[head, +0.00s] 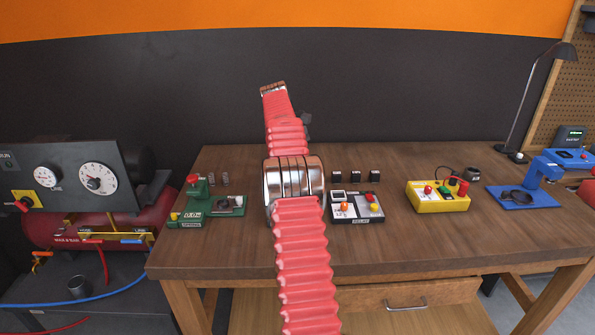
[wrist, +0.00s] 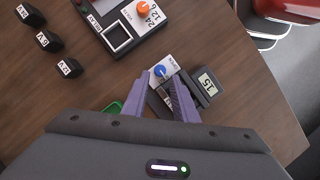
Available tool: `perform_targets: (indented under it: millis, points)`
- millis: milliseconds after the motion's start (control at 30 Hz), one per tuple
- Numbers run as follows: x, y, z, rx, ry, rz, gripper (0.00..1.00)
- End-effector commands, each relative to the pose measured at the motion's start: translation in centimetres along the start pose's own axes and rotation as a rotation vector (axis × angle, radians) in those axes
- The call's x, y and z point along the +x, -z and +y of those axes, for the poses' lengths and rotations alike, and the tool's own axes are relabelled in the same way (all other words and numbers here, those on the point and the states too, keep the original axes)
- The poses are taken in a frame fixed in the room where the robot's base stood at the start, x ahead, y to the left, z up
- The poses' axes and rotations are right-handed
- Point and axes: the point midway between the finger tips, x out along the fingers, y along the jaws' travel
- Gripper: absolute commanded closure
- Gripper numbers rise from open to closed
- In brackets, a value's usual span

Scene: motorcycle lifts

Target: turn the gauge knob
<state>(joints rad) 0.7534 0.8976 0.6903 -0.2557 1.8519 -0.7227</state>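In the wrist view a small device has a round blue knob (wrist: 159,71) on a pale plate (wrist: 164,66) and a grey display (wrist: 206,84) beside it that seems to read 15. This looks like the gauge. My gripper (wrist: 161,82) has two purple fingers, apart, with their tips just short of the blue knob and part of the device showing between them. Nothing is gripped; whether a finger touches the device I cannot tell. In the head view my red arm crosses the middle, and I cannot make out the blue knob or my fingertips there.
A dark panel with dials (head: 70,182) stands left.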

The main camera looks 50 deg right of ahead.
Motion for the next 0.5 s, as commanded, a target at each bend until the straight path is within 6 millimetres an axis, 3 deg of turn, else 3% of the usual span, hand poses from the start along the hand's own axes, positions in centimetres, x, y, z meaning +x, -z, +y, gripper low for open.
perform_targets:
  millis: [500]
  points:
    - [-2.5,0.0,0.0,0.0,-0.001,0.0,0.74]
